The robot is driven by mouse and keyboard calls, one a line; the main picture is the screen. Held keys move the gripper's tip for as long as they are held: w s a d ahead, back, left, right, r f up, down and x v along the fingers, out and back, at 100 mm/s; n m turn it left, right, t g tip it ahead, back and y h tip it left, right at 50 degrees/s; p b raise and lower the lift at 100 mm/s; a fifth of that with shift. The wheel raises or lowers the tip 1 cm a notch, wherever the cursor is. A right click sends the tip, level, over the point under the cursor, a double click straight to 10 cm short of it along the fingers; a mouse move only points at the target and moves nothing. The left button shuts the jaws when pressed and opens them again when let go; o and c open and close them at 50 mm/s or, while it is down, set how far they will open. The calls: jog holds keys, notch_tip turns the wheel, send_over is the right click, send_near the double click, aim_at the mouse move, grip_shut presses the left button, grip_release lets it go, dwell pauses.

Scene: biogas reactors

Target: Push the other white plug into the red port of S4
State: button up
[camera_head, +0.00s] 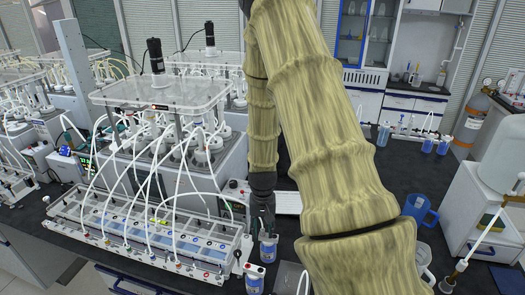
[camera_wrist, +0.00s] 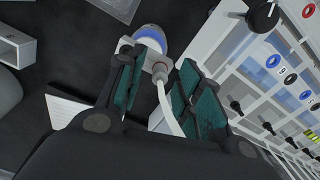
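My gripper (camera_head: 263,222) points down beside the front right end of the white rack, over a small blue-and-white bottle (camera_head: 268,247). In the wrist view my gripper (camera_wrist: 165,72) has its green pads apart. A white plug-like end (camera_wrist: 159,70) with a white tube (camera_wrist: 168,105) lies between them, above a blue-and-white bottle (camera_wrist: 152,36); I see no clear grip on it. The rack (camera_wrist: 232,42) at the right of the wrist view carries a red port (camera_wrist: 308,11), blue ports (camera_wrist: 273,61) and black ports. I cannot read which port belongs to S4.
The long rack (camera_head: 75,228) with several white tubes stands left of my gripper, with reactors (camera_head: 160,95) behind it. Another blue-and-white bottle (camera_head: 254,281) stands at the front. A blue jug (camera_head: 418,208) stands right of my arm. My arm hides the middle.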

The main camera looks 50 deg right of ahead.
notch_tip(320, 180, up, 12)
dwell(0.7)
dwell(0.4)
